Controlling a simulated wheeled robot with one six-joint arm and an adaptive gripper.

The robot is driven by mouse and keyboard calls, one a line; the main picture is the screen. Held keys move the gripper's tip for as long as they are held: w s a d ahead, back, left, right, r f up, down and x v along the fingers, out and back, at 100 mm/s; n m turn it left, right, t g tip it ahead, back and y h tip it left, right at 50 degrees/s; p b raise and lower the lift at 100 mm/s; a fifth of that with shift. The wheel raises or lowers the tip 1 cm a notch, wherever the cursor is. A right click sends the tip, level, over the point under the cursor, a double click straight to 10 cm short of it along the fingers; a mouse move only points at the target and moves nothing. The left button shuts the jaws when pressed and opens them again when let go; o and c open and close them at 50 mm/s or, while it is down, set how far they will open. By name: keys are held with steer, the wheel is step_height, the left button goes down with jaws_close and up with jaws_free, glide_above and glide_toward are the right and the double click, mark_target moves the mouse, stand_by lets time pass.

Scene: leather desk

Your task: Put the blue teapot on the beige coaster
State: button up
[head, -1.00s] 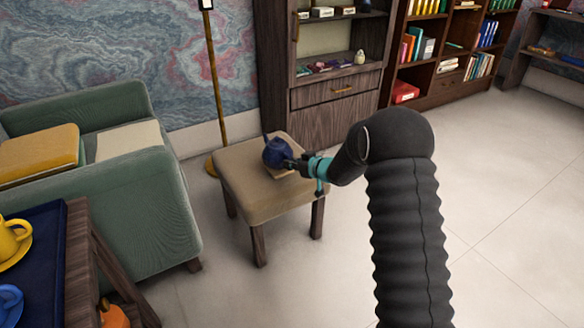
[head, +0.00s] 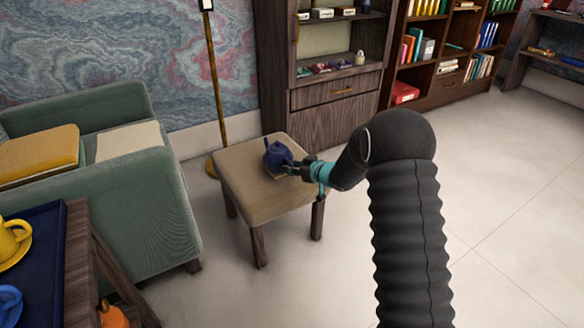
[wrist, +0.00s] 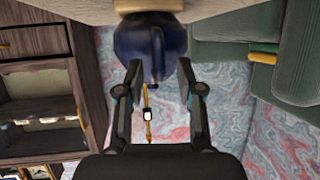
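The blue teapot (head: 276,155) stands upright on the beige coaster (head: 278,177), on the padded stool. Only a small edge of the coaster shows below the teapot in the head view. My gripper (head: 291,168) is at the teapot's right side, level with its body. In the wrist view, which is upside down, the teapot (wrist: 150,45) fills the space ahead and the coaster (wrist: 148,5) shows at the top edge. My gripper's two fingers (wrist: 159,66) are spread apart, with a gap on each side of the teapot's near part.
The beige stool (head: 262,205) has free room around the coaster. A green armchair (head: 150,200) stands to its left, with a floor lamp (head: 215,90) behind. A dark cabinet (head: 335,130) stands behind. A table with a blue tray (head: 48,250) and yellow cup (head: 12,240) is at front left.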

steer(key=s+d+r+m+t+h, duration=0.2)
steer(key=s+d+r+m+h, duration=0.6)
steer(key=s+d+r, duration=1.15)
steer(key=s+r+m+g+h, duration=0.1)
steer(key=s+g, duration=0.5)
steer(key=s, duration=2.3)
steer(key=shift+d+r+h, duration=0.15)
steer(key=shift+d+h, duration=0.15)
steer(key=shift+d, duration=0.1)
